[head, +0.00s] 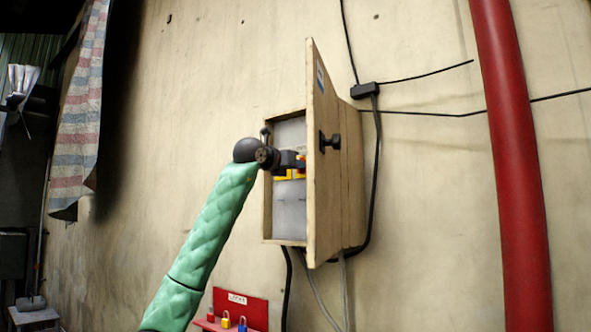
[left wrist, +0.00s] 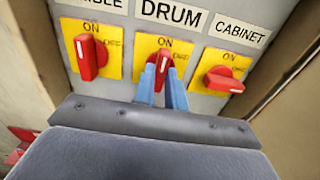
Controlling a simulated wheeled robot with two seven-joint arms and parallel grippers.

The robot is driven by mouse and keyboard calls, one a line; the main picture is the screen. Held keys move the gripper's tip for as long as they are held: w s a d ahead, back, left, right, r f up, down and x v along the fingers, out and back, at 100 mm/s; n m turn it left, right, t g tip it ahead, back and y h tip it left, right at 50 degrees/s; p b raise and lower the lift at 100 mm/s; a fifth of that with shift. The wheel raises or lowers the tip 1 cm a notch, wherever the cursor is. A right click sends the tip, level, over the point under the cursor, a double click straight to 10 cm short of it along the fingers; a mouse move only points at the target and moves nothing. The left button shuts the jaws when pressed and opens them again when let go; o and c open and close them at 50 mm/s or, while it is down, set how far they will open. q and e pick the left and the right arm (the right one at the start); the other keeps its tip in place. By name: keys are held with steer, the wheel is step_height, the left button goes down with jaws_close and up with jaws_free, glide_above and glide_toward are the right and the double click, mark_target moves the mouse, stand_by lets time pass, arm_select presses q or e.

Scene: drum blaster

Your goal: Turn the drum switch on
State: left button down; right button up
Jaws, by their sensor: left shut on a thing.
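The drum switch (left wrist: 162,60) is a red knob on a yellow plate under the DRUM label (left wrist: 171,13) in the left wrist view. Its white mark points up toward ON. My left gripper (left wrist: 162,78) has its two blue fingers on either side of the knob and is shut on it. In the head view, my left gripper (head: 298,160) reaches into the open wooden cabinet (head: 269,215), partly hidden by the door (head: 323,205). My right gripper is in neither view.
A red switch (left wrist: 90,58) to the left is upright. The CABINET switch (left wrist: 224,81) to the right is turned toward OFF. The cabinet door stands open on the right side. A red pipe (head: 515,150) and a red padlock board (head: 240,306) are outside the cabinet.

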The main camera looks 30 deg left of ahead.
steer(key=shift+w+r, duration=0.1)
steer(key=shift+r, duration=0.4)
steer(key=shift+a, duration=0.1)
arm_select(q)
steer(key=c, duration=1.4)
jaws_free()
steer(key=shift+c, duration=0.2)
steer(key=shift+s, duration=0.1)
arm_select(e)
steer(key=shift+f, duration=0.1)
